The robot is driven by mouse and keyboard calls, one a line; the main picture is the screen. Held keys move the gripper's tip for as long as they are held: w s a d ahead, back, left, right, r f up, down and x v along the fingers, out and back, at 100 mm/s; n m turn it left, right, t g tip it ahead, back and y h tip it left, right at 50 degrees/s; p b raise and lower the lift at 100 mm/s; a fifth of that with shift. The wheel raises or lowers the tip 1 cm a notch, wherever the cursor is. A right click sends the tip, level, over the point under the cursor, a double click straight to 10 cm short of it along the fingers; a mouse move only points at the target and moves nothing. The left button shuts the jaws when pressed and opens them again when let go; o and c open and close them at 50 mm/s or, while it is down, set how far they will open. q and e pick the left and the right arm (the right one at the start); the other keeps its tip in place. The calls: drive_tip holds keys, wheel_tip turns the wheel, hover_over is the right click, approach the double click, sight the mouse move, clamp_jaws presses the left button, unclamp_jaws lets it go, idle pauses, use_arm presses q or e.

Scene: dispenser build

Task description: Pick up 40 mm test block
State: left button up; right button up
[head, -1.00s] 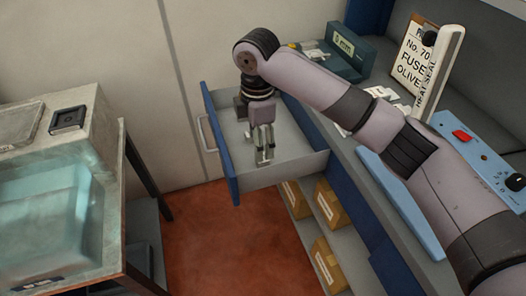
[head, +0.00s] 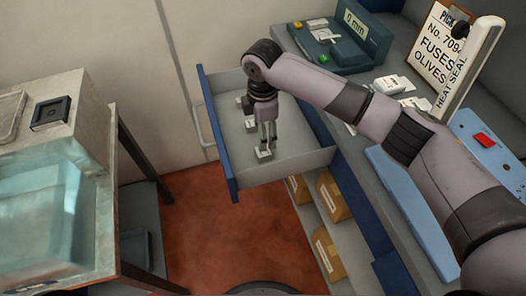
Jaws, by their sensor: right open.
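My right gripper (head: 267,139) points down into the open drawer (head: 297,160), with its fingers apart. A small pale metal block (head: 264,155) lies on the drawer floor right at the fingertips. I cannot tell whether the fingers touch it or stand around it. Two more small blocks sit behind it in the drawer, one in the middle (head: 250,123) and one farther back (head: 241,102), partly hidden by my wrist. No size mark is readable on any block, so I cannot tell by marking which is 40 mm. My left gripper is out of view.
A green gauge (head: 340,45) reading "0 mm" stands on the bench at the back. A clipboard (head: 437,45), a heat sealer (head: 470,70) and white packets (head: 392,84) are to the right. Cardboard boxes (head: 329,254) sit below. A glass-fronted cabinet (head: 45,215) stands left.

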sight(263, 154)
drive_tip(key=shift+f, duration=1.6)
wheel_tip(263, 154, down, 4)
drive_tip(key=shift+s+r+p, duration=0.15)
drive_tip(key=shift+p, duration=0.25)
drive_tip(key=shift+f, duration=0.5)
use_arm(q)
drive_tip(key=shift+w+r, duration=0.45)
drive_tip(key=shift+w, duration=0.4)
use_arm(e)
drive_tip(key=shift+c, duration=0.4)
clamp_jaws()
